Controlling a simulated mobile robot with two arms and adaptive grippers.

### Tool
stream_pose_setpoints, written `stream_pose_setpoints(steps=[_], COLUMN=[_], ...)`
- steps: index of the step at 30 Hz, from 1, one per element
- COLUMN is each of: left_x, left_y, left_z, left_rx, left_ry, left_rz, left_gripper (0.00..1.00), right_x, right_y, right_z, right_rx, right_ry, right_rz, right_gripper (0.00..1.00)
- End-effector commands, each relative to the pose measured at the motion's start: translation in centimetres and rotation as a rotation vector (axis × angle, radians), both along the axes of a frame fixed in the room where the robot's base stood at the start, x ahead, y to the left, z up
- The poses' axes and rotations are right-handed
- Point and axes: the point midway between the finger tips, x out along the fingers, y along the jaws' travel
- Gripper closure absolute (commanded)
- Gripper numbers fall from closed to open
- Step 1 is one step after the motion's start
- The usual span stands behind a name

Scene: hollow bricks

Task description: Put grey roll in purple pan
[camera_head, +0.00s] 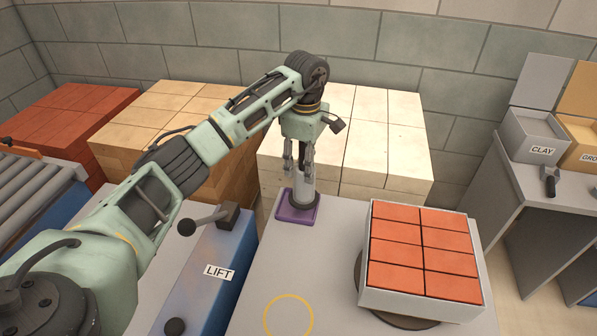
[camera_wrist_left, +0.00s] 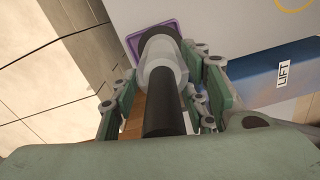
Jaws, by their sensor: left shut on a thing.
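The grey roll (camera_head: 302,187) stands upright in my left gripper (camera_head: 300,160), with a pale middle and a darker lower end. It also shows in the left wrist view (camera_wrist_left: 161,70), end-on between the fingers, with a dark length towards the camera. The purple pan (camera_head: 285,214) is a small square on the grey table, directly below the roll; a corner of it shows in the left wrist view (camera_wrist_left: 133,42). The roll's lower end overlaps the pan in the picture. I cannot tell whether it touches the pan's floor. My right gripper is not in view.
A white tray of orange bricks (camera_head: 422,252) stands on the table's right. A blue LIFT box with a lever (camera_head: 205,275) is at the left. Pale brick stacks (camera_head: 385,140) rise behind the pan. The table around the yellow ring (camera_head: 289,297) is clear.

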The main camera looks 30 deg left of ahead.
Motion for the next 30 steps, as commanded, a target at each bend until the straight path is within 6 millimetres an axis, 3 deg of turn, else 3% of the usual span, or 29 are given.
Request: stream_pose_setpoints(steps=[3, 9, 17, 28, 29, 30], left_x=[0.5, 0.6, 0.6, 0.6, 0.6, 0.6], left_y=[1.5, 2.2, 2.1, 2.2, 2.2, 2.2], left_z=[-0.8, -1.7, -5.0, -5.7, -5.8, -5.7], left_rx=[-0.002, -0.002, -0.002, 0.000, 0.000, 0.000], left_ry=[-0.001, -0.002, -0.001, -0.003, -0.001, -0.001], left_rz=[0.002, -0.001, -0.001, -0.001, -0.001, -0.001], left_gripper=[1.00, 1.00, 1.00, 1.00, 0.57, 0.54], right_x=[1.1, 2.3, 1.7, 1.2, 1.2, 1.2], right_y=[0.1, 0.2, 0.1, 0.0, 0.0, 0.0], right_z=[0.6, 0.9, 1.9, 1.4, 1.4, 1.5], right_rx=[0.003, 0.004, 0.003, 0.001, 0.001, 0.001], right_ry=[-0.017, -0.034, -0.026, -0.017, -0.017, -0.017], right_rz=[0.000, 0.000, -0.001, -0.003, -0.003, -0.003], right_gripper=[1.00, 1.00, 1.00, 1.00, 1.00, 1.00])
